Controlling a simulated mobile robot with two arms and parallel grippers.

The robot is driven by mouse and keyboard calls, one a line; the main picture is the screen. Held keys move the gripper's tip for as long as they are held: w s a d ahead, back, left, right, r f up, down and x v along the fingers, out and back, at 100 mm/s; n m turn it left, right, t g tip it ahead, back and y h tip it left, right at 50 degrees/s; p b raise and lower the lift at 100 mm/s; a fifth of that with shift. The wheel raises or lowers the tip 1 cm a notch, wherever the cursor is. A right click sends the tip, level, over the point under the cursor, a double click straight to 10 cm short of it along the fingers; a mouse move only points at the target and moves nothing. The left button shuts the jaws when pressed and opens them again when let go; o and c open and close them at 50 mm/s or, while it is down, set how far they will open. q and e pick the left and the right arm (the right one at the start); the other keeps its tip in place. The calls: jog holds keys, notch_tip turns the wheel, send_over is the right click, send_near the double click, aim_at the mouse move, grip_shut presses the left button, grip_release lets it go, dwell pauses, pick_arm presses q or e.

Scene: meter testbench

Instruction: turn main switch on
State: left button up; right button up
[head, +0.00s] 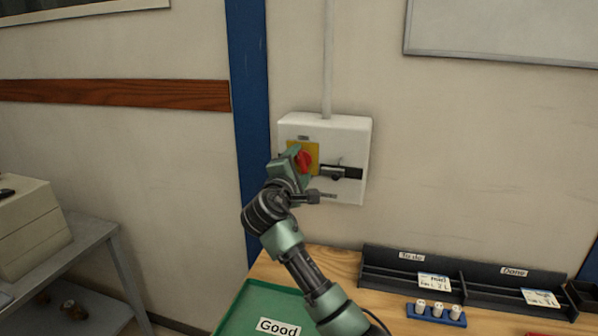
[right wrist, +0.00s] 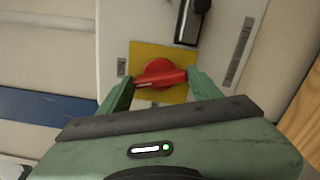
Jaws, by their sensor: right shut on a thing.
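The main switch is a red rotary knob (head: 304,160) on a yellow plate (head: 293,146). It is on the front of a white wall box (head: 350,135). In the right wrist view the red knob (right wrist: 160,74) lies between the two green fingers, its handle close to level in that picture, with a slight tilt. My right gripper (head: 298,159) is at the box and shut on the red knob; in the head view it hides the left part of the plate. My left gripper is not in view.
A black latch (head: 340,172) sits on the box right of the knob. Below is a wooden bench (head: 290,265) with a green "Good" tray (head: 245,310), black "To do" and "Done" racks (head: 400,256) and a blue block with white pegs (head: 436,315). A blue post (head: 249,100) stands left of the box.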

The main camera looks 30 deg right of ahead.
jog(key=shift+f+m+b, duration=0.15)
jog(key=shift+m+b, duration=0.8)
jog(key=shift+m, duration=1.05)
jog(key=o, duration=1.4)
jog(key=b+v, duration=0.2)
jog(key=v, duration=0.5)
jog(key=shift+s+a, duration=0.25)
jog(key=shift+a, duration=0.05)
